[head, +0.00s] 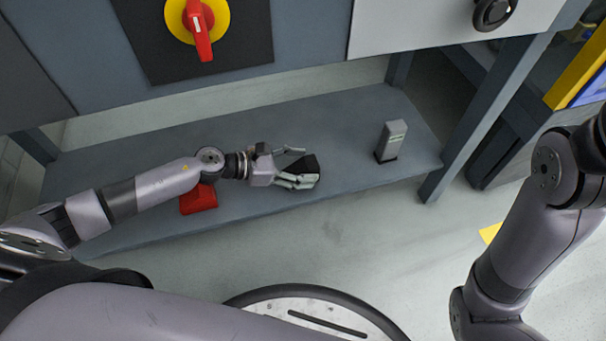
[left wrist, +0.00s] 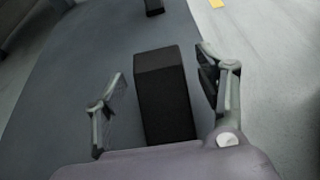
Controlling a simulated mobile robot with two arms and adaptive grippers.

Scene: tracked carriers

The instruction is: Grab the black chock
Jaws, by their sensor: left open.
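The black chock (head: 305,166) lies on the low grey shelf (head: 340,125). In the left wrist view the chock (left wrist: 163,95) is a dark block that stands between the two fingers. My left gripper (head: 298,166) is open around it, one finger on each side. The left wrist view also shows my left gripper (left wrist: 163,84). A gap shows between the left finger and the chock; the right finger is closer to it. In the head view the fingers partly hide the chock. My right gripper is out of view.
A red block (head: 198,199) sits on the shelf under my left forearm. A grey device with a dark base (head: 391,141) stands farther right on the shelf. A panel with a red rotary switch (head: 200,28) is above. A grey leg (head: 480,120) bounds the shelf's right end.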

